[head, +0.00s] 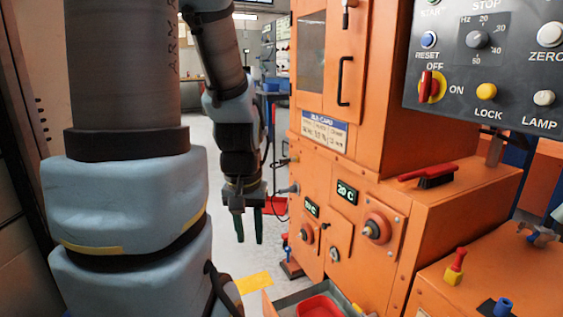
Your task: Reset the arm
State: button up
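My gripper (248,228) hangs at the end of my arm, left of the orange machine (395,150), with its fingers pointing down. The two dark green fingers are apart with a gap between them, and nothing shows between them. My arm's wrist and forearm run up from it to the top of the picture. A large blue-grey joint of my arm fills the left side and hides what is behind it.
A control panel (485,68) with knobs and buttons stands at the upper right. A red-handled brush (430,175) lies on the orange ledge. An open drawer (295,300) with a red tray (320,307) sticks out at the bottom. Grey floor (205,135) lies behind my gripper.

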notch_tip(320, 180, up, 18)
jog(key=p, duration=1.6)
jog(key=shift+r, duration=0.25)
